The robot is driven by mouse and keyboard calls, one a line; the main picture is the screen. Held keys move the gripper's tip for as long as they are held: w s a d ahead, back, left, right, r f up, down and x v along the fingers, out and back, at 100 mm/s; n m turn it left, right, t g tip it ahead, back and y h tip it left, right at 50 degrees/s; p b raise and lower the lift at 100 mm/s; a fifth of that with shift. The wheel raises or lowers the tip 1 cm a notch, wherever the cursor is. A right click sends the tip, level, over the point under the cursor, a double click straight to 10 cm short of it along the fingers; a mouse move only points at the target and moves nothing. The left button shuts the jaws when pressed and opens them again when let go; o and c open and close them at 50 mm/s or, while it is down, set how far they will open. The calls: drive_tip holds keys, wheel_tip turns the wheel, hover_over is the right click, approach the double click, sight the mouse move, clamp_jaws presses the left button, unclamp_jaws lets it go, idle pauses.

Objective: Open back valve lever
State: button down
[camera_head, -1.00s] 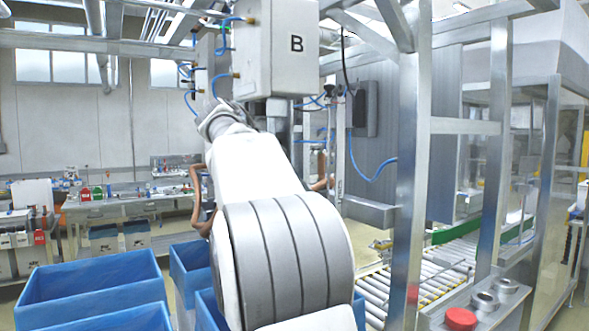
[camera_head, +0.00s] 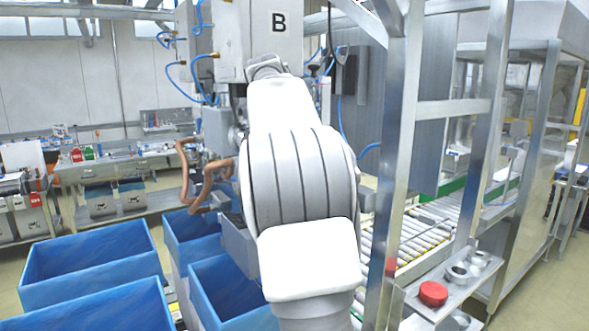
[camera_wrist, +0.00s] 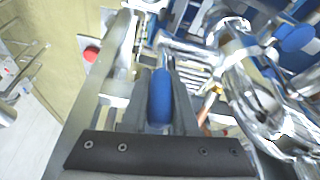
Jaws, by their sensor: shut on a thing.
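A blue valve lever (camera_wrist: 160,102) lies between the two fingers of my gripper (camera_wrist: 160,80) in the wrist view, and my gripper is shut on it. Its far end runs toward metal parts (camera_wrist: 190,58) ahead of the fingers. In the head view my own arm covers the middle, so the lever and gripper are hidden there. The cabinet marked B (camera_head: 267,35) stands behind my arm with blue hoses and brass fittings on its left side. I cannot tell from the frames how far the lever is turned.
Blue bins (camera_head: 90,262) stand at the lower left. A metal frame post (camera_head: 397,140) and roller conveyor (camera_head: 412,235) are close on the right. A red button (camera_head: 433,293) sits on a panel at the lower right; a red round part (camera_wrist: 91,54) shows in the wrist view.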

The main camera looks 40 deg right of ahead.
idle(0.3)
drive_tip(key=c, duration=0.7)
unclamp_jaws()
drive_tip(key=shift+d, duration=0.1)
drive_tip(key=shift+v, duration=3.7)
